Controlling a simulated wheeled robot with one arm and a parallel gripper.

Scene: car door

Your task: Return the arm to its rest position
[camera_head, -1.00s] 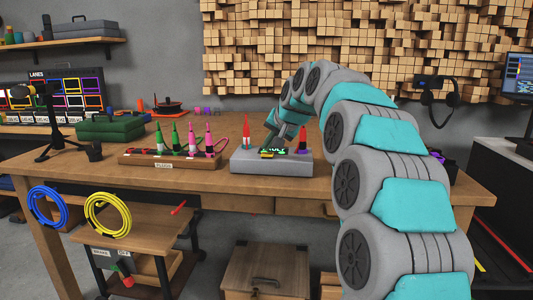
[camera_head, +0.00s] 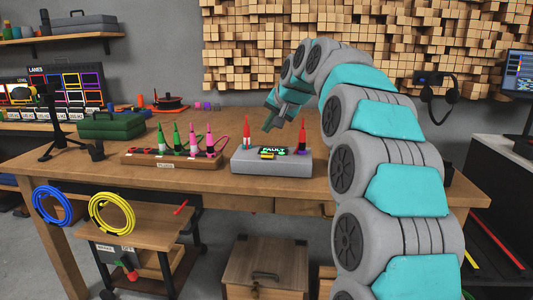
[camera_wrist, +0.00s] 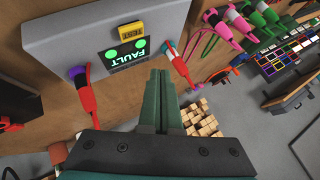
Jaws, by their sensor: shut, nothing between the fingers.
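My arm (camera_head: 385,170) arches from the lower right over the workbench. My gripper (camera_head: 269,124) hangs at its end, above and behind the grey box. In the wrist view its two dark green fingers (camera_wrist: 159,78) lie together with nothing between them. The grey box (camera_head: 271,163) stands on the bench, apart from the gripper.
A wooden rack (camera_head: 170,161) with several green and pink plugs stands left of the box. Behind it are a green case (camera_head: 112,126) and a black stand (camera_head: 55,125). A monitor (camera_head: 518,77) is at the far right. The bench behind the box looks fairly clear.

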